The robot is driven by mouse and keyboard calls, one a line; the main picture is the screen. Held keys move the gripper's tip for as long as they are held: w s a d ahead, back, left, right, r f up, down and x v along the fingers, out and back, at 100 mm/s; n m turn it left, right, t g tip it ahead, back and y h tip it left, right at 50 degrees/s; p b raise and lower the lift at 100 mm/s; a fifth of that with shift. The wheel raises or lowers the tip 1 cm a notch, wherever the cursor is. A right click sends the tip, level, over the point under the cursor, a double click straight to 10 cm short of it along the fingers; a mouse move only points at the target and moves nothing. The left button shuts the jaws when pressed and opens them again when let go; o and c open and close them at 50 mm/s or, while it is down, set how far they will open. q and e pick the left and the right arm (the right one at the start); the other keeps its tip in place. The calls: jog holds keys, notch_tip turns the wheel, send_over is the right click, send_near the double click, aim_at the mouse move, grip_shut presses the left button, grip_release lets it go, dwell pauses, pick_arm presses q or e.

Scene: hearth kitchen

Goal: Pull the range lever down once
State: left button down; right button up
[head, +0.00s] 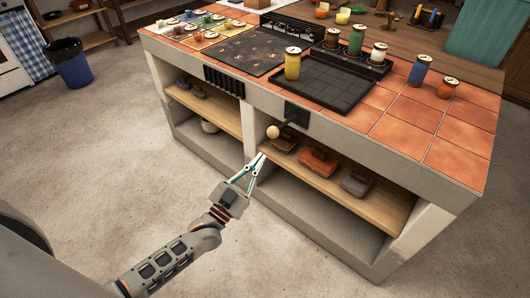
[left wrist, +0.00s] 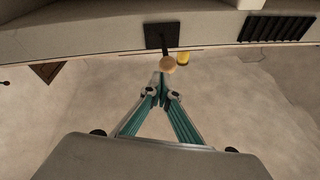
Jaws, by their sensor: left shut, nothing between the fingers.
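The range lever has a pale round knob (head: 272,132) on a dark arm that comes out of a black plate (head: 297,114) on the front of the counter. In the left wrist view the knob (left wrist: 167,64) is just beyond my fingertips, with the black plate (left wrist: 161,36) behind it. My left gripper (head: 260,157) is shut and empty, below the knob in the head view and apart from it there. In the left wrist view its fingertips (left wrist: 161,80) come together close to the knob; I cannot tell whether they touch. My right gripper is not in view.
The tiled counter (head: 453,160) has a black tray (head: 318,84) and several jars on top. Boxes such as a red one (head: 318,158) sit on the wooden shelf below. A black vent (head: 224,81) is left of the lever. The floor in front is clear.

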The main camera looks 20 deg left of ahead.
pick_arm(q)
jog(key=v, duration=0.5)
jog(key=shift+a+f, duration=0.1)
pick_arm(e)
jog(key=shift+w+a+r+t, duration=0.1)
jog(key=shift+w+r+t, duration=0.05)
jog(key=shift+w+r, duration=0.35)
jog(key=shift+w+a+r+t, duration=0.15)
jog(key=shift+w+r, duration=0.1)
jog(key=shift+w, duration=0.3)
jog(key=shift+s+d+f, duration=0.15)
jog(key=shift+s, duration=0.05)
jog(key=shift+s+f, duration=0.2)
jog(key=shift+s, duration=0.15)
